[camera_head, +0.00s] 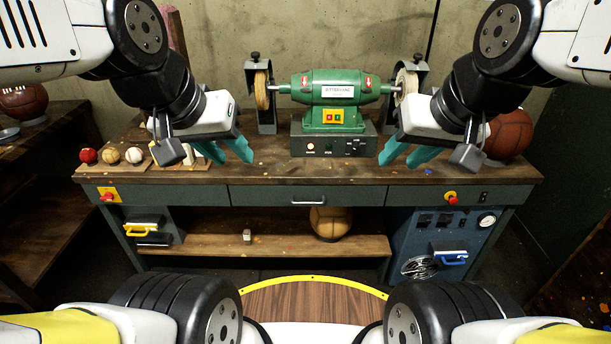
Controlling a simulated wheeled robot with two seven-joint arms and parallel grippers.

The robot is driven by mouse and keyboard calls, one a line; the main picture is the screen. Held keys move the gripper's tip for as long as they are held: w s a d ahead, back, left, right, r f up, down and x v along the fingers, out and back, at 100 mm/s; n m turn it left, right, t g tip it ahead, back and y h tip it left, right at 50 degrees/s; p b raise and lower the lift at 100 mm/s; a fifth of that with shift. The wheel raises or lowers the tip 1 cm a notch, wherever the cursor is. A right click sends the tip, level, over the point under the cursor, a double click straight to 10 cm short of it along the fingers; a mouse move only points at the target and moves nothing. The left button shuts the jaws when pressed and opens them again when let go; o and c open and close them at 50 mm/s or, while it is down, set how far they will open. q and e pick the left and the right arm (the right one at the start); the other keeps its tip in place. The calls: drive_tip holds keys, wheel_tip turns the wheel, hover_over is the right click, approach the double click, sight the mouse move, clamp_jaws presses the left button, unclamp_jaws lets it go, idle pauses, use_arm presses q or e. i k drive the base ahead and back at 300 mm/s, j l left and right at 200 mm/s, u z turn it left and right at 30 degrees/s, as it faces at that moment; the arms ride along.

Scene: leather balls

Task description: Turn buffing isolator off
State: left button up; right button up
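The green buffing machine (335,90) stands at the back middle of the bench on a dark control box (331,146), with a wheel at each end. It has a yellow switch plate with red buttons (333,116). A red knob on a yellow plate (107,196) is on the bench front at the left, and another red knob on yellow (451,198) is at the right. I cannot read which is the buffing isolator. My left gripper (226,151) is open and empty above the bench, left of the machine. My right gripper (406,155) is open and empty, right of it.
Several small balls (110,156) sit on a board at the bench's left. A brown ball (510,134) is behind my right arm. A tan ball (331,222) lies on the lower shelf. A blue cabinet (436,246) is below right. The bench front middle is clear.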

sight(108, 196)
drive_tip(key=u, duration=1.65)
drive_tip(key=z, duration=1.55)
drive_tip(key=u, duration=1.45)
drive_tip(key=i+l+u, duration=0.15)
drive_tip(key=i+u, duration=0.3)
drive_tip(key=i+l+u, duration=0.3)
drive_tip(key=u, duration=0.2)
drive_tip(key=i, duration=0.1)
